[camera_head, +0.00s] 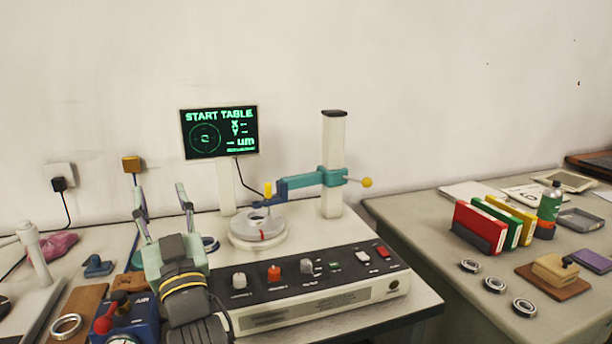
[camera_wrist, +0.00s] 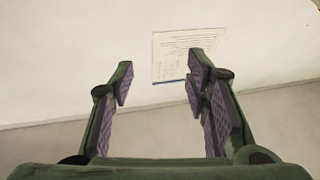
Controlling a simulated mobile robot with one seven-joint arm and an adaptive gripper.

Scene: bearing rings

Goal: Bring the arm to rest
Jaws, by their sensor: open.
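My gripper (camera_head: 162,205) is at the left front in the head view, raised in front of the measuring machine with its fingers pointing up and apart. In the wrist view my gripper (camera_wrist: 158,85) is open, with nothing between its purple-padded fingers. Beyond the fingers are a pale wall and a printed sheet (camera_wrist: 183,55). The measuring machine (camera_head: 310,300) has a round turntable (camera_head: 257,232) and a teal arm on a white column (camera_head: 333,170). My wrist hides part of the machine's left side.
A screen (camera_head: 219,131) reading "START TABLE" stands behind the machine. A blue device (camera_head: 135,318) and a ring (camera_head: 66,326) lie at the left front. On the right table (camera_head: 420,225) are three bearing rings (camera_head: 494,285), coloured binders (camera_head: 480,228) and a green bottle (camera_head: 549,203).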

